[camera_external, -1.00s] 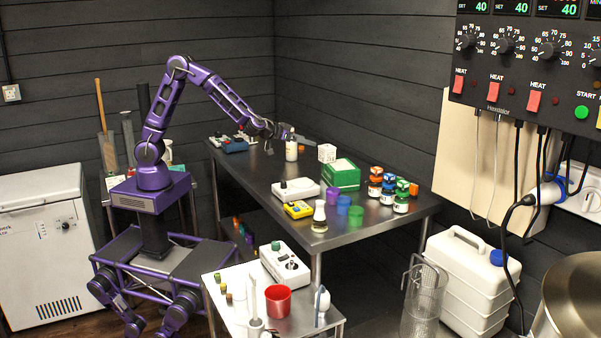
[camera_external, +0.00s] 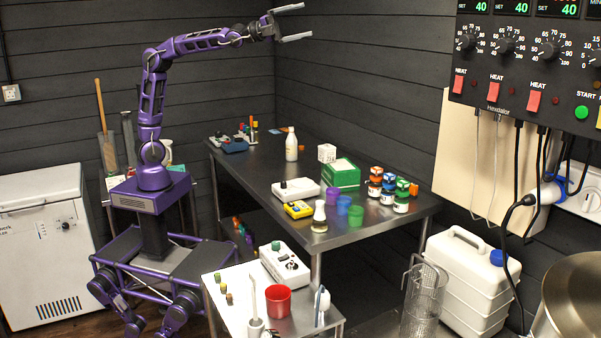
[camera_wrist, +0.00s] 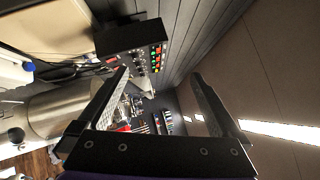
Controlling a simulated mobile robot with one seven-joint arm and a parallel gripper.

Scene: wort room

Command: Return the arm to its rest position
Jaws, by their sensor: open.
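My purple arm is raised over the metal bench (camera_external: 245,183), reaching to the right from my base. My gripper (camera_external: 301,22) is high above the bench, near the top of the external view. Its two fingers are spread wide with nothing between them. The gripper also shows in the wrist view (camera_wrist: 165,95), with both fingers apart and the room seen tilted between them. A white bottle (camera_external: 291,145) stands upright on the bench, well below the gripper and apart from it.
A white cart (camera_external: 240,312) with a red cup (camera_external: 278,300) stands in front. A control panel (camera_external: 530,70) hangs at upper right. Air around the gripper is clear.

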